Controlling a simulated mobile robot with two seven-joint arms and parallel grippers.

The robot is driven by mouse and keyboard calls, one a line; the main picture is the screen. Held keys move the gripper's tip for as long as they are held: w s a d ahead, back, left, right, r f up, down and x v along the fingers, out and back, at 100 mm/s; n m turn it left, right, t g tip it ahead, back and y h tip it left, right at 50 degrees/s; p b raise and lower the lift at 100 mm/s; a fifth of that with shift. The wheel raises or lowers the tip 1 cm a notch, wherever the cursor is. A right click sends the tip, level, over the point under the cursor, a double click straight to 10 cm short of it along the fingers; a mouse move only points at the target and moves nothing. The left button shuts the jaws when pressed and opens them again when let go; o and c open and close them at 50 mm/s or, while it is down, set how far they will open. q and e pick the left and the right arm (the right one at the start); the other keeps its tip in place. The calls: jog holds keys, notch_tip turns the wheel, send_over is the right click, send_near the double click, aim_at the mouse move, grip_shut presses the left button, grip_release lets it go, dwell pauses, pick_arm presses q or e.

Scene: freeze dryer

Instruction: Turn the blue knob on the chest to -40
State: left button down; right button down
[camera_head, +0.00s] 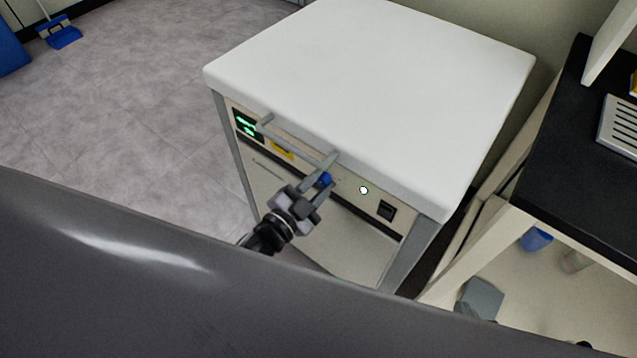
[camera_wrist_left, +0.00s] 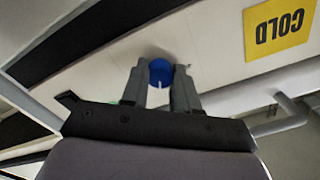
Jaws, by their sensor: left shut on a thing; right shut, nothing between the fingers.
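The white-lidded chest (camera_head: 380,60) stands in the middle of the head view, its front panel facing me. The blue knob (camera_head: 324,180) is on that panel, partly hidden by my left gripper (camera_head: 318,187). In the left wrist view the round blue knob (camera_wrist_left: 160,70) sits between the two grey fingers of my left gripper (camera_wrist_left: 159,80), which is shut on it. A small white mark shows on the knob's edge. A green display (camera_head: 247,124) is on the panel's left; its digits are too small to read. My right gripper is not in view.
A handle bar (camera_head: 293,142) runs along the chest's front, just above the knob. A yellow COLD label (camera_wrist_left: 279,33) is beside the knob. A dark switch (camera_head: 386,210) is on the panel's right. A black-topped bench (camera_head: 580,170) stands at the right.

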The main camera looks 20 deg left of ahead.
pick_arm(q)
jog(key=m, duration=0.4)
jog(key=shift+f+m+b, duration=0.1)
jog(key=shift+m+b, duration=0.2)
jog(key=shift+b, duration=0.05)
jog(key=m+b, duration=0.1)
jog(key=m, duration=0.3)
jog(key=shift+m, duration=0.4)
jog(key=c, duration=0.8)
grip_release()
jog(key=shift+c, duration=0.2)
jog(key=v, duration=0.7)
jog(key=shift+p, duration=0.3)
jog(key=shift+s, duration=0.1)
